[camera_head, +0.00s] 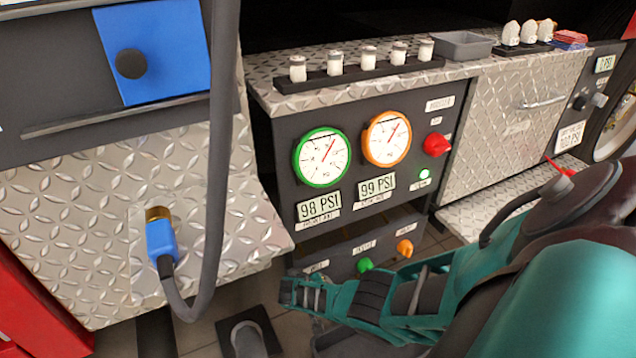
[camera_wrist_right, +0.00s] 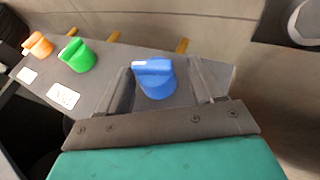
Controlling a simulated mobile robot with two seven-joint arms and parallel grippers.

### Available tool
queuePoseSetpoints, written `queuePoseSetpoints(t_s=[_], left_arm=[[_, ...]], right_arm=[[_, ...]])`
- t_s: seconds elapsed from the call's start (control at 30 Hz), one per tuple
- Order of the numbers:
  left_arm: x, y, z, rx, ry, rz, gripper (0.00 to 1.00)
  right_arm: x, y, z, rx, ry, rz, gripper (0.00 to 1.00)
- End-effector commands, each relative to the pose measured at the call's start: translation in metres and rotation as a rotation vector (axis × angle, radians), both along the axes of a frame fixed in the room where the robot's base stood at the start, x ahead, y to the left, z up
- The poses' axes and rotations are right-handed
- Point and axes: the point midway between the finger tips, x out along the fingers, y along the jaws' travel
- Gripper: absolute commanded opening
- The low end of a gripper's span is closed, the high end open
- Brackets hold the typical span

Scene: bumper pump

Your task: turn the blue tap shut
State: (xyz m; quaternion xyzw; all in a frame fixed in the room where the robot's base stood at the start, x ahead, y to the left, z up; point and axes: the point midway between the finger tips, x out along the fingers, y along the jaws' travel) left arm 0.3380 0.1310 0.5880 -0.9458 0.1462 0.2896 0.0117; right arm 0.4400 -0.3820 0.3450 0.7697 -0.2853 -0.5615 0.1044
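The blue tap (camera_wrist_right: 155,78) is a round knob with a raised bar grip and a pale mark at one end of the bar. It sits at the end of a grey panel (camera_wrist_right: 62,95). My right gripper (camera_wrist_right: 162,76) is open, with one finger on each side of the tap and a gap on both sides. In the head view my right gripper (camera_head: 292,292) reaches in from the right to the lower panel's left part and hides the blue tap. My left gripper is not in view.
A green tap (camera_head: 364,265) and an orange tap (camera_head: 404,248) sit along the same panel. Above are a green-rimmed gauge (camera_head: 322,157), an orange-rimmed gauge (camera_head: 387,138) and a red knob (camera_head: 436,145). A hose with a blue nozzle (camera_head: 161,240) hangs left.

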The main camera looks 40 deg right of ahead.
Motion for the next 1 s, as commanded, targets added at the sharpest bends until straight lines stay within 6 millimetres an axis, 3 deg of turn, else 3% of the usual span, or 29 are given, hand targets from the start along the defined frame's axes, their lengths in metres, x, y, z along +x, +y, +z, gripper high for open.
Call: queuePoseSetpoints(t_s=[0.43, 0.6, 1.0], left_arm=[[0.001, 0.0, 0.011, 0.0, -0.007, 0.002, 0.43], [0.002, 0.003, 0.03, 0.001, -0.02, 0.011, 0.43], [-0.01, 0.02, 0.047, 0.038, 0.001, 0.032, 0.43]], right_arm=[[-0.001, 0.002, 0.011, -0.004, 0.0, 0.0, 0.72], [-0.006, 0.015, 0.032, -0.003, 0.0, 0.0, 0.72], [-0.022, 0.055, 0.088, -0.002, 0.001, -0.001, 0.72]])
